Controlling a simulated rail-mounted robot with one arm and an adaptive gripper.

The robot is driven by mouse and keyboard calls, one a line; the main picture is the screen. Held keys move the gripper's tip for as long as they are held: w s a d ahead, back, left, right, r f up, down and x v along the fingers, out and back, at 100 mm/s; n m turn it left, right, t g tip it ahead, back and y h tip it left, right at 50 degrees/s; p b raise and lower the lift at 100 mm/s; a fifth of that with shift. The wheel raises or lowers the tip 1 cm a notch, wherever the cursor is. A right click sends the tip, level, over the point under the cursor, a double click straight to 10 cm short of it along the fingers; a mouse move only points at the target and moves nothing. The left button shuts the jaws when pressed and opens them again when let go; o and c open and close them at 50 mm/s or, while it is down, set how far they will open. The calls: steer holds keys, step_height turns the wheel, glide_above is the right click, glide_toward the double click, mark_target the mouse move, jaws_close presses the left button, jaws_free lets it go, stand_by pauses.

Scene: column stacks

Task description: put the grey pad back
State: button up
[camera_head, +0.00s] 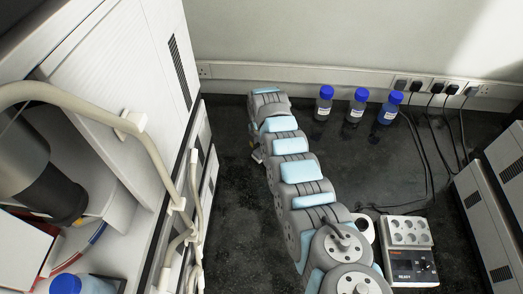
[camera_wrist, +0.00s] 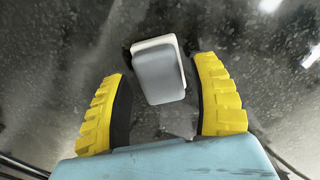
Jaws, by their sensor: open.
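In the wrist view a small block with rounded corners, the grey pad (camera_wrist: 161,77), shows a grey face over a paler, whitish part at its upper edge. My gripper (camera_wrist: 160,69) is open, with one yellow ribbed finger on each side of the pad in the picture. A narrow gap shows on both sides, so the fingers look apart from it. I cannot tell how deep the pad sits between the fingers. In the head view my arm reaches toward the back left, and I cannot make out the pad there.
Three blue-capped bottles (camera_head: 357,105) stand along the back of the dark worktop (camera_head: 235,206). A small device with a white top (camera_head: 408,250) stands at the right front, with black cables behind it. A tall white cabinet (camera_head: 140,75) borders the left.

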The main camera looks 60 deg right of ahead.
step_height(320, 180, up, 12)
steer(key=p, duration=0.1)
steer(key=shift+f+p, duration=0.15)
steer(key=shift+p, duration=0.2)
stand_by(0.7)
